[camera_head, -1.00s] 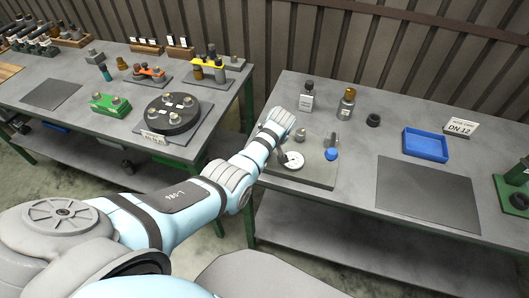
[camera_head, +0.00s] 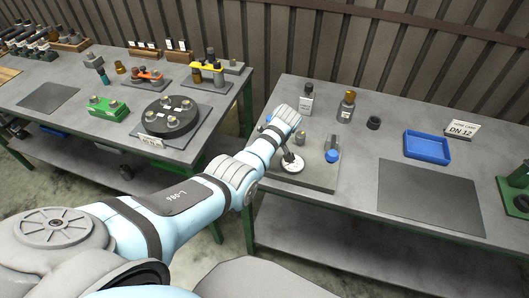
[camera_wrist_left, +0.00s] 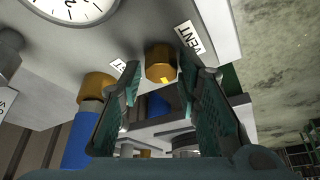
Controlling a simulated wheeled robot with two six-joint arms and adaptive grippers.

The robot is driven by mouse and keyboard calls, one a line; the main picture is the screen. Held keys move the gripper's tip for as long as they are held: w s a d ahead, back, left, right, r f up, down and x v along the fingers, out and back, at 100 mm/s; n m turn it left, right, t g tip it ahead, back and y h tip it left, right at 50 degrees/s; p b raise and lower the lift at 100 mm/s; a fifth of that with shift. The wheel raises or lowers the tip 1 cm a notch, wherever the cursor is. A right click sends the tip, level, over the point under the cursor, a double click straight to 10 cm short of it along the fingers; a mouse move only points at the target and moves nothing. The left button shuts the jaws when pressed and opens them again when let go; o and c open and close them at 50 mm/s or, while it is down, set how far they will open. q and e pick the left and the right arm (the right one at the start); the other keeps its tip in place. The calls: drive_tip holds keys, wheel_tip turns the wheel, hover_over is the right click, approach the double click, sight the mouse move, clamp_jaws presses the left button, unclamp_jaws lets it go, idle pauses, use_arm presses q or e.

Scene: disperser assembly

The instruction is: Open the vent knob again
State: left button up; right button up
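The vent knob (camera_wrist_left: 160,62) is a short brass cylinder with a yellow mark, beside a white VENT label (camera_wrist_left: 191,38) in the left wrist view. My left gripper (camera_wrist_left: 168,82) is open, with one finger on each side of the knob's line and the knob near the fingertips. I cannot tell whether either finger touches it. In the head view my left gripper (camera_head: 288,155) is over the plate on the right table, beside the white round gauge (camera_head: 292,164); my wrist hides the knob there. My right gripper is out of view.
A second brass knob on a blue cylinder (camera_wrist_left: 78,140) stands left of my fingers in the wrist view. A blue-ended fitting (camera_head: 332,156) stands right of the gauge. Two bottles (camera_head: 306,98) (camera_head: 347,105) and a blue tray (camera_head: 426,146) stand farther off. The dark mat (camera_head: 430,196) is clear.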

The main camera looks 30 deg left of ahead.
use_arm(q)
drive_tip(key=shift+o, duration=0.7)
drive_tip(key=v, duration=1.2)
drive_tip(key=shift+f, duration=0.1)
